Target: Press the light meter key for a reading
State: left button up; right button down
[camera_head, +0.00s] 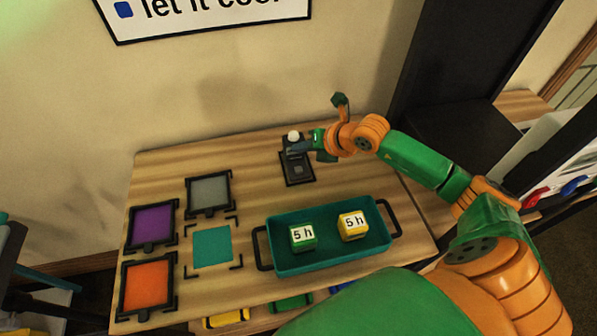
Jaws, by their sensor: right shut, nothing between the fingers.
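The light meter (298,172) is a small dark device with a white dome (294,136) at its far end. It sits near the back of the wooden table. My right gripper (300,148) reaches in from the right, and its fingers are shut and empty. In the picture the fingertips overlap the upper part of the meter, just below the white dome. I cannot tell whether they touch it. The key cannot be made out clearly. My left gripper is not in view.
Framed grey (209,192), purple (152,227), orange (147,286) and teal (212,246) squares lie at the left. A dark upright panel (440,60) stands behind my right arm.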

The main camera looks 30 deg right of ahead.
jog(key=b, duration=0.3)
send_over(294, 167)
jog(key=s+d, duration=0.1)
jog(key=s, duration=0.2)
jog(key=f, duration=0.4)
jog(key=shift+w+f, duration=0.25)
jog(key=shift+f, duration=0.1)
jog(key=shift+w+f+b, duration=0.1)
jog(key=shift+f+b, duration=0.3)
jog(key=shift+f, duration=0.05)
jog(key=shift+r, duration=0.1)
dwell(0.4)
jog(key=shift+f+b, duration=0.35)
jog(key=shift+f, duration=0.1)
jog(key=shift+f+b, duration=0.45)
dwell(0.3)
jog(key=shift+r, duration=0.1)
jog(key=shift+r+p, duration=0.7)
jog(key=shift+r, duration=0.1)
